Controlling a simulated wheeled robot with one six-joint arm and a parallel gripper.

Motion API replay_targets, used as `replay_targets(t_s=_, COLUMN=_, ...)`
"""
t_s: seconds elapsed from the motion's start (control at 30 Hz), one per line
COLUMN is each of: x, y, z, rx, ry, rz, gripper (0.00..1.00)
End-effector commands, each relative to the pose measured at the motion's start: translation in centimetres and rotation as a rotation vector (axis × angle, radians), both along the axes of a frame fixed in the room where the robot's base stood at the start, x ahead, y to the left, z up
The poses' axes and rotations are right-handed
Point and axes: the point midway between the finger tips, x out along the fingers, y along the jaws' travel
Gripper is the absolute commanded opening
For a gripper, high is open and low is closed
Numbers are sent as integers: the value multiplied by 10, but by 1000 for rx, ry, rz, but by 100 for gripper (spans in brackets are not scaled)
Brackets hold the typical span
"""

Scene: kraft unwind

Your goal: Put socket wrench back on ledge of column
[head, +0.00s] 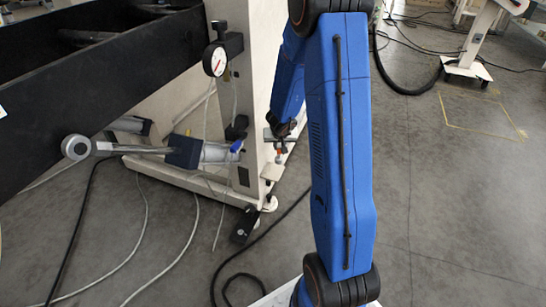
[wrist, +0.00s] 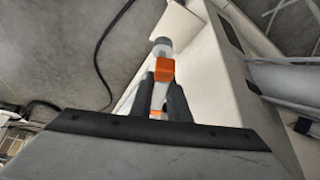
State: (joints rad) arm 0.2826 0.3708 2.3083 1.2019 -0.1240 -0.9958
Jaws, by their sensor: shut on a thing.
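My gripper (head: 281,143) is beside the lower part of the beige column in the head view, small and partly behind my blue arm. In the wrist view, its two dark fingers (wrist: 161,98) are shut on the socket wrench (wrist: 165,72), which shows an orange band and a grey end beyond the fingertips. The column (head: 262,75) rises behind and left of my arm. A small pale ledge (head: 271,173) juts from it just below the gripper. I cannot tell whether the wrench touches the ledge.
A dial gauge (head: 214,61) is mounted on the column. A dark beam (head: 100,95) and a metal shaft (head: 135,149) extend left from it. Cables (head: 75,225) lie on the floor at its foot. The grey floor (head: 440,200) on the right is mostly open.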

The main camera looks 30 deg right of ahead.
Motion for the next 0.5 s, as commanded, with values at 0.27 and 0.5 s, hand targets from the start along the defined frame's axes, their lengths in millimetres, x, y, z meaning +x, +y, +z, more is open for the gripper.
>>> replay_targets(t_s=0.27, x=13, y=9, z=0, rx=0, ry=-1, rz=0, gripper=0)
replay_targets(t_s=0.5, x=20, y=16, z=0, rx=1, ry=0, rz=0, gripper=0)
